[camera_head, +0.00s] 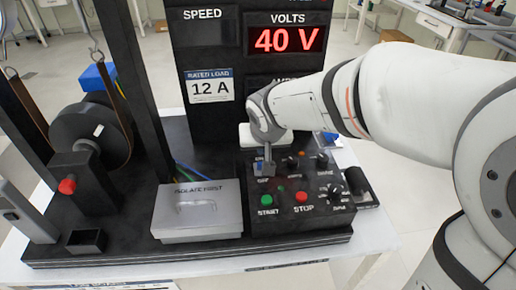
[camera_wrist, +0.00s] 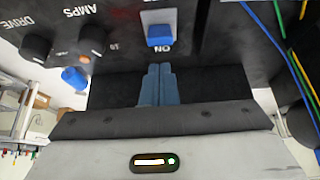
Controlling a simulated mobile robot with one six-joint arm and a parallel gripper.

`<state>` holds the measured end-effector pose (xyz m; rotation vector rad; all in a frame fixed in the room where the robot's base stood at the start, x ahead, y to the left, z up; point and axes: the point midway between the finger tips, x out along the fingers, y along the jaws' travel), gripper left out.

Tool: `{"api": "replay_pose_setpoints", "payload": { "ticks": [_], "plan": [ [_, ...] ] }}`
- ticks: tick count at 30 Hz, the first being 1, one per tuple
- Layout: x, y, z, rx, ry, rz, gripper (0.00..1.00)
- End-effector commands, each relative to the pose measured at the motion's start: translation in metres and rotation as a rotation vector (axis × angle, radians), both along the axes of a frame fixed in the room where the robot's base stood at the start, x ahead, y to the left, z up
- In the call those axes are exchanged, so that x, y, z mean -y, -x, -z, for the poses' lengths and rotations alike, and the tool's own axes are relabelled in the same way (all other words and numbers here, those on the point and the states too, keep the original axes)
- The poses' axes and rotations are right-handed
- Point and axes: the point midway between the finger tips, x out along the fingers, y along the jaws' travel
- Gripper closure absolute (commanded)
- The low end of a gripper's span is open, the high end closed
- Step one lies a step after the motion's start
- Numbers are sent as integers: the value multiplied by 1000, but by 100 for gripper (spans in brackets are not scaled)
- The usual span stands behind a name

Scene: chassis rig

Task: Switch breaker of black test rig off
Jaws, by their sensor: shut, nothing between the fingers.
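The black test rig (camera_head: 120,235) stands on a white table, with its control box (camera_head: 300,212) at the front right. The breaker's blue lever (camera_wrist: 160,36) shows in the wrist view, just beyond my fingertips, with an upside-down ON label between lever and fingers. My gripper (camera_wrist: 158,72) is shut and empty, its blue-grey fingers together and apart from the lever in the picture. In the head view my gripper (camera_head: 265,168) hangs over the breaker and hides most of it. I cannot tell the lever's tilt for certain.
A grey cover marked ISOLATE FIRST (camera_head: 198,212) sits left of the control box. Green START (camera_head: 266,200) and red STOP (camera_head: 301,197) buttons and several knobs are close by. The VOLTS display (camera_head: 288,40) reads 40. A flywheel (camera_head: 90,135) stands at the left.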

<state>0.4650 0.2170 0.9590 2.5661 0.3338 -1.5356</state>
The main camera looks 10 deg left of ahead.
Motion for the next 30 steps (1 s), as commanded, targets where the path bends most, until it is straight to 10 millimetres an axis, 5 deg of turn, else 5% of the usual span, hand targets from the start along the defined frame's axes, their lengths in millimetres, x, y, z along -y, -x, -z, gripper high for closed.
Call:
{"api": "replay_pose_setpoints", "payload": {
  "ticks": [15,30],
  "plan": [
    [-2,2,-10,1,0,-4,100],
    [7,37,-71,1,-1,-5,100]
  ]
}}
